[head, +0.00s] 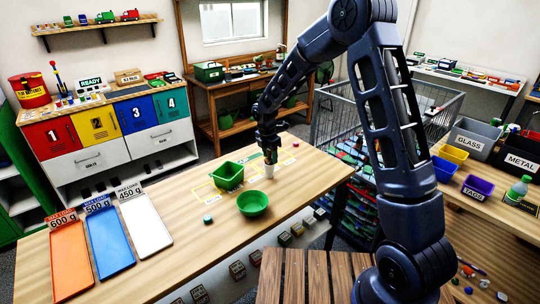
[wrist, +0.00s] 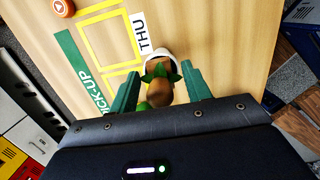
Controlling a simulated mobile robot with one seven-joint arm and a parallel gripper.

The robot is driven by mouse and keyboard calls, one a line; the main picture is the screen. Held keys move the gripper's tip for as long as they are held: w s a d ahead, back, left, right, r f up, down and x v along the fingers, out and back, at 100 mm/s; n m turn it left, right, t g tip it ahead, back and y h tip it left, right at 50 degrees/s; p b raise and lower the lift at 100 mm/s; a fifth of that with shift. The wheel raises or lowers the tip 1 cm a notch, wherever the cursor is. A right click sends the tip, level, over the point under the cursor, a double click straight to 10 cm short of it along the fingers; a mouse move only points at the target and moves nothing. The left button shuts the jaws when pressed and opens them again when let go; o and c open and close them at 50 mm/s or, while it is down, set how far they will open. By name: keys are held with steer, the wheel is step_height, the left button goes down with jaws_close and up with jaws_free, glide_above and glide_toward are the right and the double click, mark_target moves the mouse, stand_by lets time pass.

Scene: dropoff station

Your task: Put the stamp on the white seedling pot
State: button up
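The white seedling pot (head: 269,172) stands on the wooden table just below my gripper (head: 269,153). Its white rim shows in the wrist view (wrist: 170,55), with green leaves at it. A rounded brown thing (wrist: 160,92), which may be the stamp's handle, sits between my fingers and hides much of the pot. I cannot tell whether it touches the pot. The green fingers stand apart, with narrow gaps on both sides of the brown thing, so my gripper looks open around it.
A green basket (head: 228,176) and a green bowl (head: 253,203) stand left of the pot. A small teal round thing (head: 208,219) lies nearer the front. Orange (head: 70,262), blue (head: 109,240) and white (head: 146,224) trays lie at the left. The front middle is clear.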

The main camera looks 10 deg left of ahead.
step_height(320, 180, up, 12)
steer(key=s+a, duration=0.1)
steer(key=s+d+r+m, duration=0.3)
steer(key=d+r+m, duration=0.2)
steer(key=d+r, duration=0.45)
steer(key=s+d+r+m+t, duration=0.1)
steer(key=s+d+r+m, duration=0.2)
steer(key=d, duration=0.4)
steer(key=s+d+r+m+t, duration=0.1)
steer(key=s+d+r+m, duration=0.1)
steer(key=s+d+m, duration=0.4)
steer(key=s+d+m+t+y, duration=0.1)
steer(key=s+d+m, duration=1.2)
steer(key=s+d, duration=0.3)
steer(key=shift+s+t, duration=0.3)
steer(key=shift+s, duration=0.3)
